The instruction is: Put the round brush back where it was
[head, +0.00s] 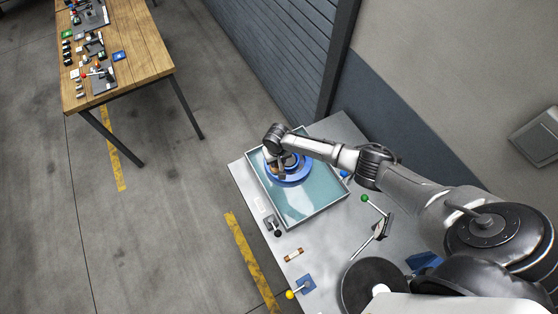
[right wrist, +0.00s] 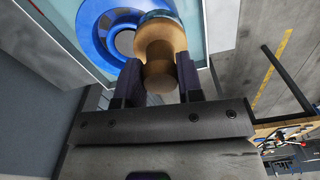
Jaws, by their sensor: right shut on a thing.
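My right gripper (head: 276,162) is over the left part of a tray on the grey bench. In the right wrist view its two dark fingers (right wrist: 160,78) are shut on the round brush (right wrist: 160,45), gripping its rounded wooden handle. The brush's far end points toward a blue ring-shaped piece (right wrist: 92,28) in the tray. In the head view the blue piece (head: 298,178) lies below the gripper, partly hidden by it. I cannot tell whether the brush touches it. My left gripper is in neither view.
The shallow tray (head: 267,192) has a pale teal floor, clear toward its near end. Around it on the bench are a small black-knobbed fixture (head: 269,224), a brown-and-white piece (head: 293,254), a yellow-knobbed fixture (head: 302,286) and a green-knobbed lever (head: 374,205). A wooden table (head: 135,45) stands far left.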

